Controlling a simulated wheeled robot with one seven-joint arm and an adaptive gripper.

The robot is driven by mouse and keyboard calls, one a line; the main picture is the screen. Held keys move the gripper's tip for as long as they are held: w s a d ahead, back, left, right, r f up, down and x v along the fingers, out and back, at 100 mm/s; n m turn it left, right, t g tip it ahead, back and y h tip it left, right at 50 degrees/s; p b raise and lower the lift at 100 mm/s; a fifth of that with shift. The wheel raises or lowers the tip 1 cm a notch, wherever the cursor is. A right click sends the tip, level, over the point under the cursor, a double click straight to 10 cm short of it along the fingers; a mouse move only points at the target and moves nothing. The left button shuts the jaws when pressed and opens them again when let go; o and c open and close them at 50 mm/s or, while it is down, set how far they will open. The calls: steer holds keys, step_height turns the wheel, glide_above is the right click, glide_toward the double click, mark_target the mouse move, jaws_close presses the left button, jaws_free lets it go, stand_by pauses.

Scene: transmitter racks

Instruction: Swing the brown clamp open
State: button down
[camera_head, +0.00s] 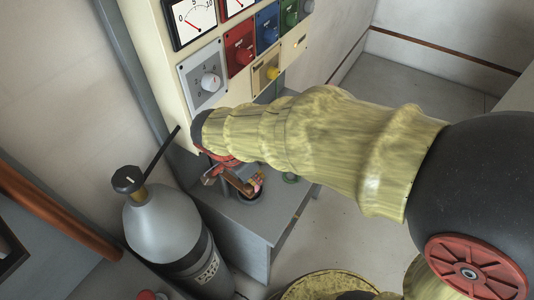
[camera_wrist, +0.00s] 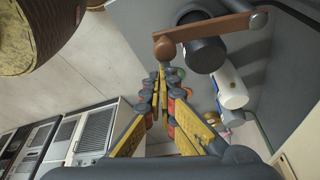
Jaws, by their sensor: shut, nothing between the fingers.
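The brown clamp (camera_wrist: 215,30) shows in the wrist view as a bar with a rounded knob at its left end, lying across a dark cylinder (camera_wrist: 205,55). My gripper (camera_wrist: 160,78) has its yellow fingers drawn together at the tips, with nothing between them. The fingertips appear just below the knob in the picture; I cannot tell whether they touch it. In the head view, my arm covers much of this spot. Small brown and red parts show below the arm's end above the grey box, too small to sort out.
A grey gas cylinder (camera_head: 165,232) with a black knob stands left of the grey box (camera_head: 245,222). The panel with dials and coloured knobs (camera_head: 240,52) rises behind. A white cylinder (camera_wrist: 230,87) lies beyond the clamp. Open floor (camera_head: 425,75) shows at right.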

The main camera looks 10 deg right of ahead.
steer(key=s+a+m+g, duration=0.1)
steer(key=s+a+m, duration=0.3)
steer(key=a+m, duration=0.1)
steer(key=shift+a+g, duration=0.4)
steer(key=shift+a, duration=0.45)
